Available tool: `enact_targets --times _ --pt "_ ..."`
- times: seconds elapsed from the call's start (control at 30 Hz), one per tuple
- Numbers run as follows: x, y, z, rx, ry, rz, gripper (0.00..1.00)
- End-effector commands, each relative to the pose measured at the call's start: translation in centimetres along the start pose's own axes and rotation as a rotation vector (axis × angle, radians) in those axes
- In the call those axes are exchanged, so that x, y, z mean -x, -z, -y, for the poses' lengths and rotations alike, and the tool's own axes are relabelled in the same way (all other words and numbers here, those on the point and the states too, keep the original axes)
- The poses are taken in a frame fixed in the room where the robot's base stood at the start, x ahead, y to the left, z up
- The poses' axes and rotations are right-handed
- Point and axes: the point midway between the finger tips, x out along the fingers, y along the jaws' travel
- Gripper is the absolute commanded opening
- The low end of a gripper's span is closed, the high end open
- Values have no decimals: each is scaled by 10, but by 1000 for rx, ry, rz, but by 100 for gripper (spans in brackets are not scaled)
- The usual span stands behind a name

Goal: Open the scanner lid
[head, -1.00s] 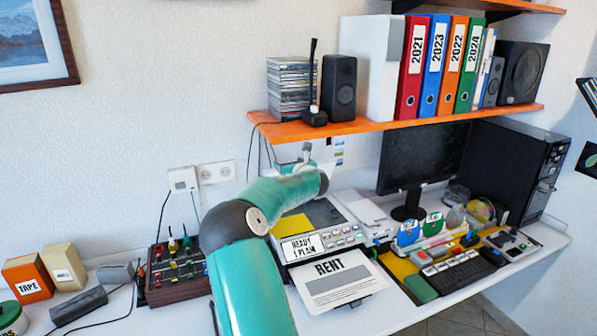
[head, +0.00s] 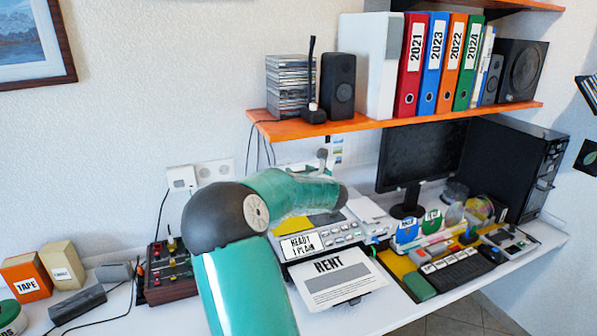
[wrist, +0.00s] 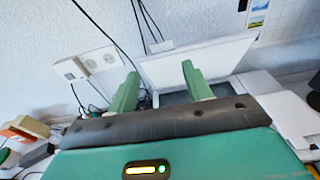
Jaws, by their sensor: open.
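The scanner (head: 335,236) is a light grey machine on the desk, with a "READY 1 PLAIN" display and a row of buttons. Its dark glass bed and a yellow sheet on it show partly behind my arm. A white panel that looks like its lid (wrist: 200,62) stands raised and tilted back near the wall in the wrist view. My gripper (wrist: 158,82) is open, its two green fingers apart, in front of this panel and above the bed. Nothing shows between the fingers. I cannot tell whether they touch the panel. In the head view my arm hides the gripper and most of the lid.
The orange shelf (head: 400,121) with binders and speakers hangs above. A dark box with knobs (head: 170,274) stands left of the scanner. The "RENT" paper (head: 332,278) lies in front. The monitor (head: 421,157) and keyboard (head: 458,275) are to the right. Wall sockets (wrist: 100,60) and cables are behind.

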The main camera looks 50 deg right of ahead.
Motion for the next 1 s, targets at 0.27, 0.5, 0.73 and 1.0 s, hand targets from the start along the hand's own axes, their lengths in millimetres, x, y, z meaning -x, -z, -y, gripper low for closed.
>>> enact_targets --times 0.27,0.5,0.73,1.0 --pt "-11 31 -5 -547 -74 40 0" --pt "-19 60 -11 -1289 -204 77 0" --pt "-18 80 -10 -1988 -375 88 0" --pt "-10 94 -1 -2733 -666 50 0"
